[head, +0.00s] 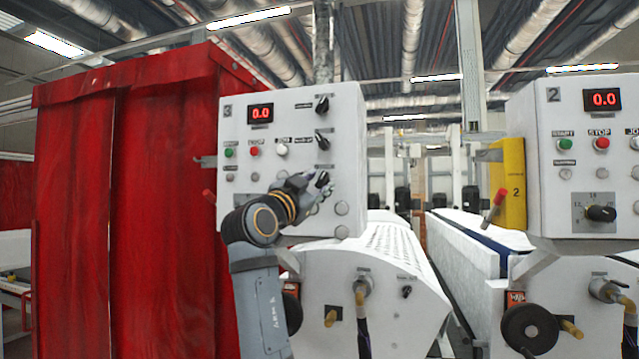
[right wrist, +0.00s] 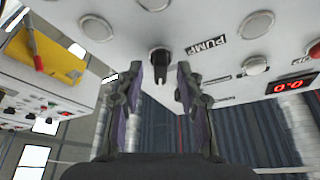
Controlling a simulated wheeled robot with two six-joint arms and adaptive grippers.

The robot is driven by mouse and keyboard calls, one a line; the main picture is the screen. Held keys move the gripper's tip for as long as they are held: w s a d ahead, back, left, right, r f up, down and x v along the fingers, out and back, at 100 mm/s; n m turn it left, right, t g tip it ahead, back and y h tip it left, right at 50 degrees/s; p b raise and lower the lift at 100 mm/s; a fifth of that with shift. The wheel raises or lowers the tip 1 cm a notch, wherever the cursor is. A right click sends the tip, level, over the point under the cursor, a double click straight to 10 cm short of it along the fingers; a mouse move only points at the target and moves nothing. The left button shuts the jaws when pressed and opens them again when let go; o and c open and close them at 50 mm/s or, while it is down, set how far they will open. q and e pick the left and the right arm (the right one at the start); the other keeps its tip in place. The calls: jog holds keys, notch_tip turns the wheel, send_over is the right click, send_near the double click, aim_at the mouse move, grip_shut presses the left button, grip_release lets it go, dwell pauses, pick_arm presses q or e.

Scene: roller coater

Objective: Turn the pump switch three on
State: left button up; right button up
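The control panel (head: 240,190) marked with a worn number that looks like 3 is at the centre left in the head view. A column of black rotary switches is on its right side, and my right gripper (head: 312,186) is at the lowest one. In the right wrist view this black switch (right wrist: 160,66) has a PUMP label beside it, and the picture is upside down. My right gripper (right wrist: 161,80) is open there, with one finger on each side of the switch knob and gaps visible between them. My left gripper is not in view.
Panel 2 (head: 570,215) stands on the right, with a red-handled lever (head: 495,205) and yellow plate (head: 510,185) at its left edge. A red curtain (head: 135,200) hangs left of the first panel. Push buttons (head: 255,151) and round caps surround the switches.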

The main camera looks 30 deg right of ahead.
jog(key=v, duration=0.6)
jog(key=shift+a, duration=0.1)
